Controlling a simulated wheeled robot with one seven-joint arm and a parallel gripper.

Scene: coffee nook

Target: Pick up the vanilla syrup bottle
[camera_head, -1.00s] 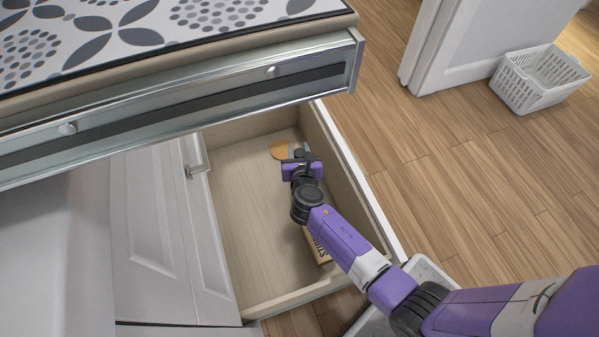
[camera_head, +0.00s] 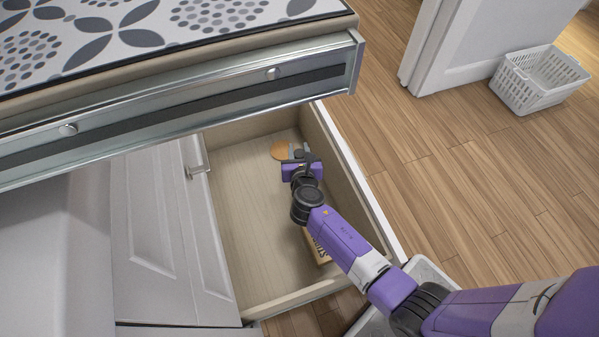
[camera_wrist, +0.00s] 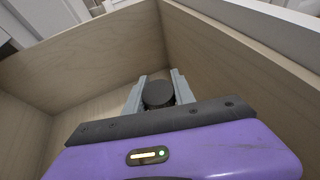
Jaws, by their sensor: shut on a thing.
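My gripper (camera_head: 298,154) reaches down into the far end of an open drawer (camera_head: 240,190). In the wrist view, its two grey fingers (camera_wrist: 159,80) stand on either side of a dark round cap (camera_wrist: 158,94) and are shut on it. I take this to be the top of the vanilla syrup bottle, upright below the cap. The bottle's body and label are hidden by the cap and my gripper. In the head view, my gripper covers most of the bottle.
A tan round thing (camera_head: 280,150) lies beside my gripper in the drawer. A lettered box (camera_head: 317,248) lies near the drawer's front, partly under my arm. Drawer walls (camera_wrist: 215,60) are close by. The counter (camera_head: 190,80) overhangs at left. A white basket (camera_head: 540,80) stands on the floor.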

